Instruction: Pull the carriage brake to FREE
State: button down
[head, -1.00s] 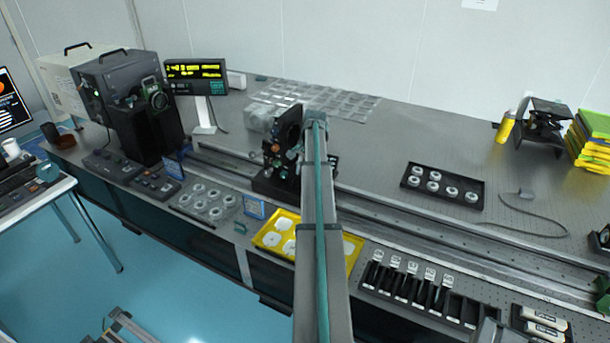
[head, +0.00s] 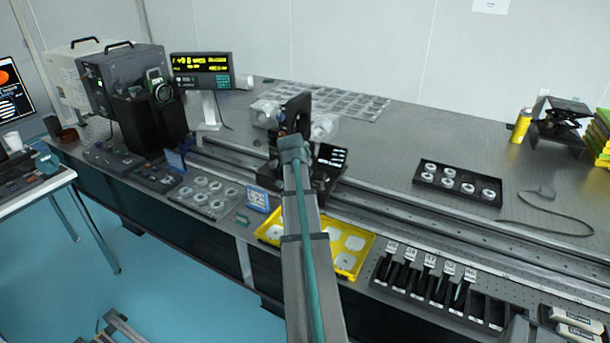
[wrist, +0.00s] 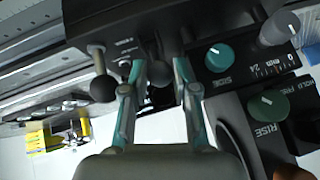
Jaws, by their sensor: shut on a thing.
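The carriage (head: 328,168) is a black block with knobs, sitting on the long rail; my arm covers part of it in the head view. In the wrist view, my gripper (wrist: 161,76) has its teal fingertips around a dark ball knob (wrist: 160,70) under the carriage's black body (wrist: 125,25). A second black ball knob (wrist: 103,88) on a metal stem stands to the left, apart from the fingers. A label with HOLD and FREE (wrist: 293,92) shows at the right edge. I cannot tell which way the held knob's lever points. The gripper is hidden in the head view.
A teal SIDE knob (wrist: 218,57), a green RISE knob (wrist: 268,105) and a grey knob (wrist: 280,27) are close to the right of my gripper. A yellow tray (head: 348,250) and a black slotted rack (head: 425,280) lie in front of the rail (head: 400,208).

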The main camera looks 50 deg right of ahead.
dwell(0.3)
jog(key=c, duration=1.2)
grip_release()
jog(key=shift+a, duration=0.1)
jog(key=v, duration=1.2)
jog(key=shift+a+f, duration=0.15)
jog(key=shift+f, duration=0.05)
jog(key=shift+s+r, duration=0.1)
